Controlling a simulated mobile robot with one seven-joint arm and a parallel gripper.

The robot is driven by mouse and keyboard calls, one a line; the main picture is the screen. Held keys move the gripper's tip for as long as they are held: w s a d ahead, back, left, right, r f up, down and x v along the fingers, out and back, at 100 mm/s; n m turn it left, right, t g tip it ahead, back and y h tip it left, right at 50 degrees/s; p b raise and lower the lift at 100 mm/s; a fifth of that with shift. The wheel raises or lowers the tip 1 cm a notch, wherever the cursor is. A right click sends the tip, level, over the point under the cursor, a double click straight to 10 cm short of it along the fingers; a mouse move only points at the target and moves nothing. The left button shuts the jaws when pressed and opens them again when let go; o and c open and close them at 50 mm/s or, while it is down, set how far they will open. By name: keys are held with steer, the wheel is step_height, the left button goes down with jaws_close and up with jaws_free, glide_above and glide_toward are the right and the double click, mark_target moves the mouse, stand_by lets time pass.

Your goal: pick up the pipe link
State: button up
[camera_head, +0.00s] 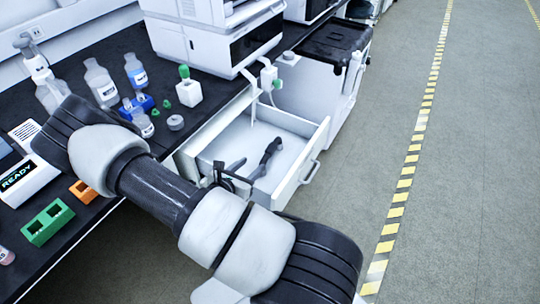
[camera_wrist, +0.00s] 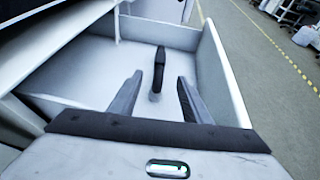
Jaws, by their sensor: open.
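The pipe link is a dark, elongated piece (camera_head: 267,155) inside the open white drawer (camera_head: 313,135). In the wrist view the pipe link (camera_wrist: 160,68) stands out dark against the pale drawer floor, with a grey part at its near end. My gripper (camera_wrist: 159,82) is open, with one dark finger on each side of the line to the pipe link. The fingers look empty, and the link shows ahead of and between them. In the head view my gripper (camera_head: 233,168) is over the drawer, left of the link, partly hidden by my arm.
The drawer walls (camera_wrist: 226,75) stand close around my gripper. The black bench (camera_head: 75,70) at the left holds bottles, a green block (camera_head: 47,222) and an orange block (camera_head: 83,191). A white instrument (camera_head: 215,30) stands behind. The floor at right is clear.

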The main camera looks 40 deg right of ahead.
mark_target(268, 150)
steer(key=b+x, duration=0.3)
steer(key=x, duration=1.2)
steer(key=shift+w+d+f+b, duration=0.2)
steer(key=shift+d+b, duration=0.05)
steer(key=shift+b, duration=0.05)
steer(key=shift+w+d+f, duration=0.1)
steer(key=shift+w+d, duration=0.15)
steer(key=shift+d, duration=0.25)
jaws_close()
